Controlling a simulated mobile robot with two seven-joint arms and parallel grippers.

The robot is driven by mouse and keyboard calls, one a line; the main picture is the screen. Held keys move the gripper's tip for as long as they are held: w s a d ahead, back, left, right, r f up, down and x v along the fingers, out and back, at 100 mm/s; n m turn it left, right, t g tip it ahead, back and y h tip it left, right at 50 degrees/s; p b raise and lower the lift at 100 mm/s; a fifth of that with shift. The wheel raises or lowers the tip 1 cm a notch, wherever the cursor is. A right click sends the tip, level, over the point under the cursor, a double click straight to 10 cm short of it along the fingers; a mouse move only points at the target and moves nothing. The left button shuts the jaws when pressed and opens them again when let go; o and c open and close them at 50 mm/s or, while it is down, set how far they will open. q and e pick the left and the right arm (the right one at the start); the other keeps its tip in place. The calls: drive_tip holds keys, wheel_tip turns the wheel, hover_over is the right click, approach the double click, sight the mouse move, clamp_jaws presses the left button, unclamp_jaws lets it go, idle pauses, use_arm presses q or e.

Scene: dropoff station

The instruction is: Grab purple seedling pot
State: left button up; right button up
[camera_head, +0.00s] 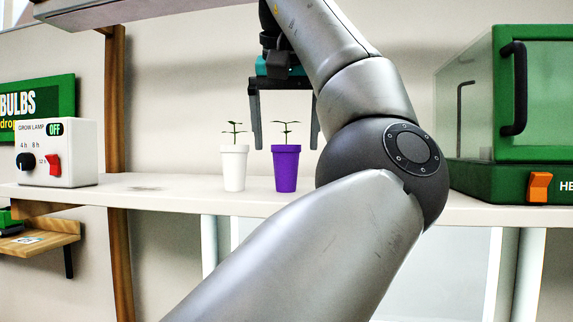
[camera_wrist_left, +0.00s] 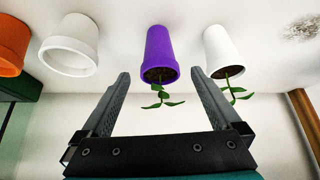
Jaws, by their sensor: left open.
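The purple pot (camera_head: 286,170) stands upright on the white shelf with a small green seedling in it. It also shows in the left wrist view (camera_wrist_left: 158,50), just beyond and between the fingertips. My left gripper (camera_head: 285,146) points down above the purple pot, open and empty, with a finger to either side of the seedling. The gripper also shows in the left wrist view (camera_wrist_left: 160,75). Whether a finger touches the pot I cannot tell; none appears to. My right gripper is not in view.
A white pot with a seedling (camera_head: 234,170) stands close left of the purple one. The wrist view shows an empty white pot (camera_wrist_left: 68,62) and an orange pot (camera_wrist_left: 10,48). A grow lamp box (camera_head: 58,152) stands left, a green glass-fronted cabinet (camera_head: 548,90) right.

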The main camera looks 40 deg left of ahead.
use_arm(q)
clamp_jaws()
idle(0.8)
